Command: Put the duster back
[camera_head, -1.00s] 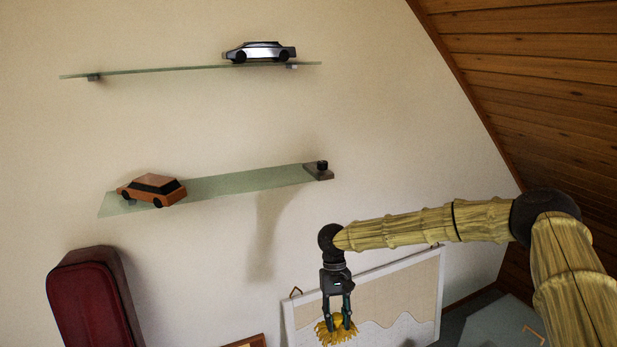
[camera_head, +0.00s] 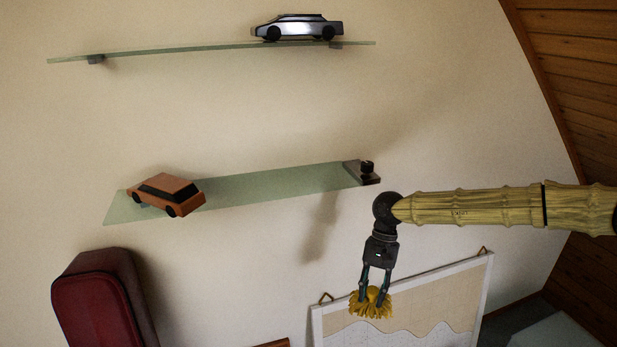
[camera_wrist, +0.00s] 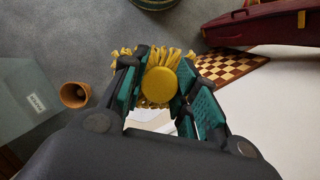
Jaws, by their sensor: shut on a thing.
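My gripper (camera_head: 374,284) is shut on the duster (camera_head: 370,304), a yellow mop-like head hanging below the fingers. In the wrist view the duster's round yellow cap (camera_wrist: 159,84) sits between the green finger pads, with its fringe spreading behind. The gripper points down, in front of the framed board and below the right end of the lower glass shelf (camera_head: 265,188). That end carries a dark square plate (camera_head: 355,174) with a small black knob-like piece (camera_head: 367,168); its exact shape is too small to tell.
An orange toy car (camera_head: 168,194) stands on the lower shelf's left end. A silver car (camera_head: 298,27) stands on the upper shelf (camera_head: 200,49). A red case (camera_head: 95,300) is at lower left. The wrist view shows a chessboard (camera_wrist: 228,67) and a terracotta pot (camera_wrist: 74,95).

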